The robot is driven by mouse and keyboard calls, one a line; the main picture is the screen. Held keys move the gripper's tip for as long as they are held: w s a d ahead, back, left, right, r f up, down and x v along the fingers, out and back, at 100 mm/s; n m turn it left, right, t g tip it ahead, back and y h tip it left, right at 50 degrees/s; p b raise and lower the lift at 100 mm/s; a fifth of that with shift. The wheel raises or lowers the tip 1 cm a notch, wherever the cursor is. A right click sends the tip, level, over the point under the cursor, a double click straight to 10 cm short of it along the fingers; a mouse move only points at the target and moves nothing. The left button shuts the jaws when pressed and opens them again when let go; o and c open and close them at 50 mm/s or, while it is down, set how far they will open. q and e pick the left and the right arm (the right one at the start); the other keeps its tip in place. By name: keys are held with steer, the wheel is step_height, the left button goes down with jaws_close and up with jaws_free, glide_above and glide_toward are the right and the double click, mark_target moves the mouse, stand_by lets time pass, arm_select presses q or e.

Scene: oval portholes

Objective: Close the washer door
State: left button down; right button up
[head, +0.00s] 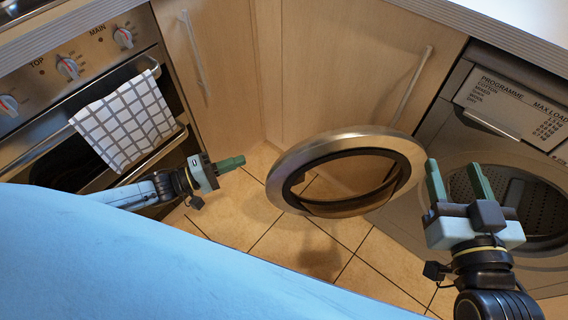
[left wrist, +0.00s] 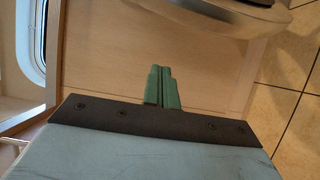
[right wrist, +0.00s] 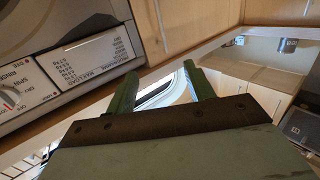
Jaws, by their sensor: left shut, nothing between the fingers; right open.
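The washer (head: 430,165) stands at the right in the head view, with its drum opening (head: 525,195) uncovered. Its round door (head: 290,155), a metal ring with a dark inner rim, stands open to the left of the opening. Part of the door's rim also shows at the top of the left wrist view (left wrist: 225,17). My left gripper (head: 240,161) is shut and empty, left of the door and apart from it. My right gripper (head: 456,180) is open and empty, between the door and the drum opening in the picture, and hides part of the washer front.
An oven (head: 95,65) with a checked towel (head: 125,120) on its handle is at the left. Wooden cupboards (head: 335,70) with bar handles are behind the door. The tiled floor (head: 290,245) is clear. A worktop edge (head: 500,25) runs above the washer.

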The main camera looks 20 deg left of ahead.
arm_select(q)
steer(key=b+x, duration=0.3)
steer(key=x, duration=0.7)
steer(key=s, duration=0.2)
steer(key=s+d, duration=0.1)
steer(key=s, duration=0.1)
steer(key=shift+d, duration=0.2)
arm_select(e)
step_height(320, 180, up, 9)
steer(key=s+t+y, duration=0.2)
steer(key=t, duration=0.5)
steer(key=shift+s+a+r+t, duration=0.15)
steer(key=shift+s+a+t, duration=0.15)
steer(key=shift+s+a, duration=0.05)
arm_select(q)
steer(key=shift+s, duration=0.15)
arm_select(e)
steer(key=shift+w+y, duration=0.1)
steer(key=shift+y, duration=0.3)
